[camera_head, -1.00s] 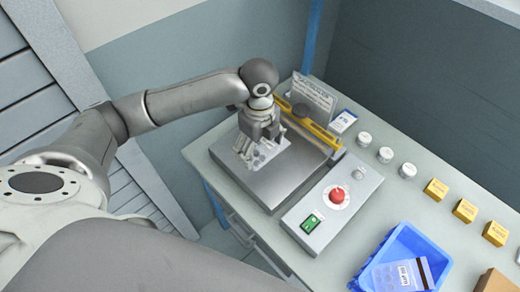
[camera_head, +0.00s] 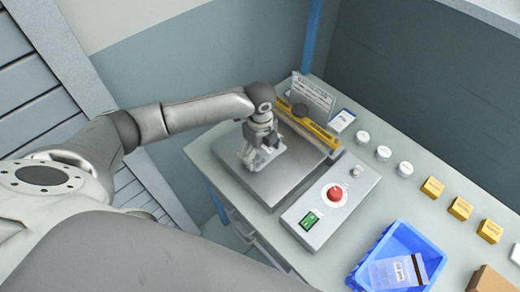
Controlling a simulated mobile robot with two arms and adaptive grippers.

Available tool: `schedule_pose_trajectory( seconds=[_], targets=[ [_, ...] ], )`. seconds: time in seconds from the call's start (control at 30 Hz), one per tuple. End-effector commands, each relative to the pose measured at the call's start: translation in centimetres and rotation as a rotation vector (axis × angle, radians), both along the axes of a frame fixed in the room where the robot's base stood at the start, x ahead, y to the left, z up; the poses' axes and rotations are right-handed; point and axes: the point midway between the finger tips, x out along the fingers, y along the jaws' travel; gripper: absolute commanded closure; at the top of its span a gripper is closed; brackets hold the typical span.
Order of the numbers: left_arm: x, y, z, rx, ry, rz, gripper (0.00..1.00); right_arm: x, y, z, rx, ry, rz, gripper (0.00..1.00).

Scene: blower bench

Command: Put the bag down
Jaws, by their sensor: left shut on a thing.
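My left gripper (camera_head: 248,157) is over the flat grey metal plate (camera_head: 277,183) of the bench machine, pointing down. It is shut on a clear bag (camera_head: 265,157), which is small in view and partly hidden by the fingers. The bag is at or just above the plate; I cannot tell whether it touches. A yellow bar (camera_head: 308,122) runs along the plate's far side. My right gripper is not in view.
A control box with a red knob (camera_head: 334,193) and green switch (camera_head: 310,221) stands right of the plate. A blue tray (camera_head: 428,236) holds another bag (camera_head: 395,271). White jars (camera_head: 383,153) and yellow boxes (camera_head: 460,208) line the back of the bench.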

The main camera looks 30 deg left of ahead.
Motion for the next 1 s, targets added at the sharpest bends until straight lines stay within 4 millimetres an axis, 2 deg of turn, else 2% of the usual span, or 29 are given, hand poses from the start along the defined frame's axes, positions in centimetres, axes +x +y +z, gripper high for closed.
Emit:
schedule_pose_trajectory(
  seconds=[0.1, 0.13, 0.23, 0.67, 0.77, 1.0],
  targets=[
    [0.0, 0.0, -0.3, 0.0, 0.0, 0.001, 0.44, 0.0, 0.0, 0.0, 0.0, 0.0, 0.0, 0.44],
    [0.0, 0.0, -0.3, 0.0, 0.0, 0.001, 0.11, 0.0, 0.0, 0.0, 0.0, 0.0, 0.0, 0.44],
    [0.0, 0.0, -0.2, 0.0, 0.0, 0.001, 0.0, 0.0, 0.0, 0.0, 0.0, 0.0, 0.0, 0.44],
    [0.0, 0.0, 0.2, -0.001, -0.002, 0.0, 0.0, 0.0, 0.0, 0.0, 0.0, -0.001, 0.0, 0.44],
    [0.1, 0.0, 1.3, -0.001, -0.002, 0.0, 0.0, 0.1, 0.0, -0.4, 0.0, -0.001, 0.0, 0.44],
    [0.2, 0.0, 6.3, -0.001, -0.006, 0.0, 0.0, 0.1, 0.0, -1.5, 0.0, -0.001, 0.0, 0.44]
  ],
)
